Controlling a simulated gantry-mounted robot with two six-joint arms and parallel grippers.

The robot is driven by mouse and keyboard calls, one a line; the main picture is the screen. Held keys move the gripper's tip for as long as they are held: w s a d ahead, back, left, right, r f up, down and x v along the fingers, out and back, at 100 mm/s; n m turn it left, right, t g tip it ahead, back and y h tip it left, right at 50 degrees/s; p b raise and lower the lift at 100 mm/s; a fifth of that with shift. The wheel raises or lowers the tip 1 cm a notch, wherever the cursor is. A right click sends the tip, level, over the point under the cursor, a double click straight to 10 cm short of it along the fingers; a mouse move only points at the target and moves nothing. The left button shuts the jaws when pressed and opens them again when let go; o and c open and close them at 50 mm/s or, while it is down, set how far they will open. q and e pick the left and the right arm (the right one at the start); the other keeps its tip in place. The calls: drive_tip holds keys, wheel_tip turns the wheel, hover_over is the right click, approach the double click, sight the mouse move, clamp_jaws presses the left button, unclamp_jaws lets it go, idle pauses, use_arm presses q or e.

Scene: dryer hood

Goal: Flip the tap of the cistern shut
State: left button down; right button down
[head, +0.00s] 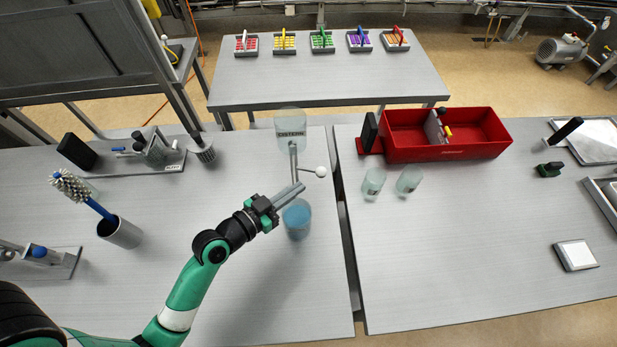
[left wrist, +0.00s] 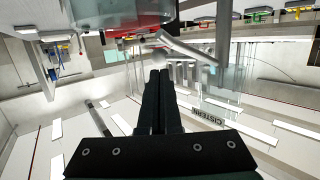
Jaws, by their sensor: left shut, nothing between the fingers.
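The cistern (head: 291,130) is a clear labelled vessel at the back edge of the left bench; its label also shows upside down in the left wrist view (left wrist: 208,116). Its grey tap (head: 293,158) reaches toward the front, with a white ball knob (head: 321,171) sticking out to the right. A beaker of blue liquid (head: 297,220) stands in front of the tap. My left gripper (head: 300,188) is shut and empty, just in front of the knob. In the left wrist view the knob (left wrist: 159,58) appears just beyond the fingertips (left wrist: 160,72); contact cannot be told. My right gripper is not in view.
Two clear beakers (head: 373,183) and a red bin (head: 445,153) stand on the right bench, past a narrow gap. A brush in a grey cup (head: 120,232) stands on the left.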

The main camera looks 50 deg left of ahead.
sight(317, 174)
use_arm(q)
drive_tip(key=x, duration=0.5)
drive_tip(key=shift+w+f+b, duration=0.15)
drive_tip(key=shift+w+b, duration=0.2)
drive_tip(key=shift+w, duration=0.3)
drive_tip(key=shift+w+a, duration=0.15)
drive_tip(key=shift+w, duration=0.15)
drive_tip(key=shift+s, duration=0.1)
